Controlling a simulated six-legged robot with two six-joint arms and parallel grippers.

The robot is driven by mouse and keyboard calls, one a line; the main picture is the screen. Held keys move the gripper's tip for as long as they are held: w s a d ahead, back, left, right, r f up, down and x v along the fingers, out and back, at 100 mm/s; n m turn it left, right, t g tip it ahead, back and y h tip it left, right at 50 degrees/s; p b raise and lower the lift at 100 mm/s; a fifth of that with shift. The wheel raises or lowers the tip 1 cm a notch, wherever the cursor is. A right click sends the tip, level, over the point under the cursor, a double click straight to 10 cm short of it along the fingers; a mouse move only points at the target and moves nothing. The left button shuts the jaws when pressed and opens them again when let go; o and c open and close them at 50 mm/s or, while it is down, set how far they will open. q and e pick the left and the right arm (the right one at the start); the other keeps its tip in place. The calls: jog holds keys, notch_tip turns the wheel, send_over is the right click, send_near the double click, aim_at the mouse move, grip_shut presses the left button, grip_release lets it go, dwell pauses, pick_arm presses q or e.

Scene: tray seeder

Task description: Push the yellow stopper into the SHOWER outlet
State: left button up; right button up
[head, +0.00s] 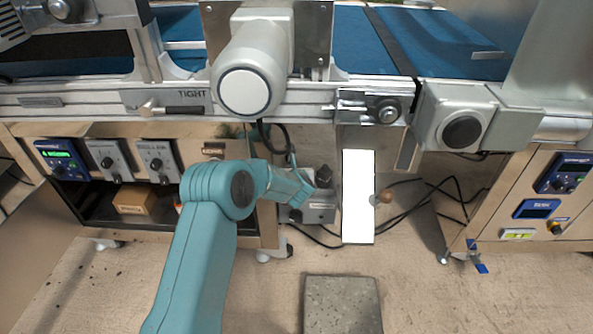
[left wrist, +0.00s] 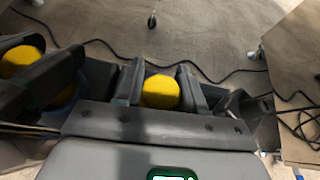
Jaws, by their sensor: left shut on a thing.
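My left gripper (head: 306,186) reaches in the head view to the grey box (head: 318,212) under the conveyor, beside the bright white panel. In the left wrist view its dark fingers stand on both sides of a yellow stopper (left wrist: 160,92), and it is shut on it. The stopper cannot be made out in the head view. A second yellow rounded thing (left wrist: 20,60) shows at the left edge of the left wrist view, partly behind dark parts. I cannot make out an outlet marked SHOWER. My right gripper is not in view.
The conveyor frame (head: 60,101) crosses above my left arm. A bright white panel (head: 358,195) hangs right of the gripper. Black cables (head: 430,205) lie on the floor. A grey slab (head: 342,305) lies in front. A control cabinet (head: 535,200) stands at the right.

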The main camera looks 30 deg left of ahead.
pick_arm(q)
jog(key=shift+f+b, duration=0.35)
jog(key=shift+b, duration=0.1)
dwell(0.4)
jog(key=o, duration=1.1)
jog(key=shift+o, duration=0.2)
